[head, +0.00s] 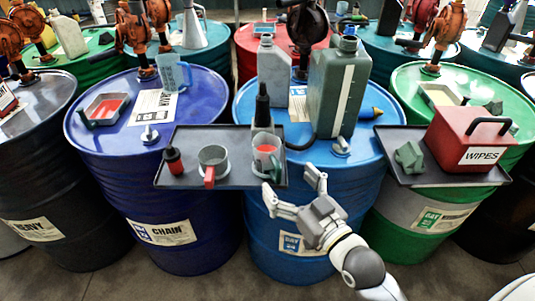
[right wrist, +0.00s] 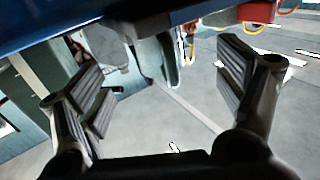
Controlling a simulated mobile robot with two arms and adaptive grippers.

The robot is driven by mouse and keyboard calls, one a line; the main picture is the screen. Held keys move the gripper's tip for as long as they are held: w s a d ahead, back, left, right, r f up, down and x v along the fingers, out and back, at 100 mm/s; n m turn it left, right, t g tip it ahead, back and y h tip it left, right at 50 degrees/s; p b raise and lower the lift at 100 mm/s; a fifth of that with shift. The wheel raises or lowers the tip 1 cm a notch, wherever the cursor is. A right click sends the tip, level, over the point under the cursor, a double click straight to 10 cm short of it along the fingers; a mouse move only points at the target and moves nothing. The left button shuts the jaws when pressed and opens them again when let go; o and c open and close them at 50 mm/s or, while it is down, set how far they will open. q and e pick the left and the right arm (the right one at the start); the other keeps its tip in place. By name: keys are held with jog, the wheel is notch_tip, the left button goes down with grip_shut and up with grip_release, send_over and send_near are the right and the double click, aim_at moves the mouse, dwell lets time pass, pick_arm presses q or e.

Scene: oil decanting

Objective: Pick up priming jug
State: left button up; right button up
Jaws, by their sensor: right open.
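A small clear jug (head: 266,160) with red showing in it stands at the right end of a dark tray, below a grey bottle with a black spout. A grey cup with a red handle (head: 212,157) stands to its left. A larger translucent blue jug (head: 172,73) stands on the dark blue drum. I cannot tell for sure which is the priming jug. My right gripper (head: 292,188) is open and empty, just in front of and below the tray's right end. The right wrist view shows its two fingers (right wrist: 160,88) spread apart. My left gripper is not in view.
The dark tray (head: 190,178) overhangs the drum fronts. A dark green canister (head: 336,92) and grey bottle (head: 273,75) stand on the bright blue drum (head: 318,215). A red wipes box (head: 470,136) sits on another tray at right. Drums stand close together.

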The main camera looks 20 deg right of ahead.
aim_at(275, 164)
jog(key=shift+p+x, duration=0.55)
jog(key=shift+x, duration=2.75)
jog(key=shift+d, duration=0.15)
jog(key=c, duration=1.3)
jog(key=shift+c, duration=0.9)
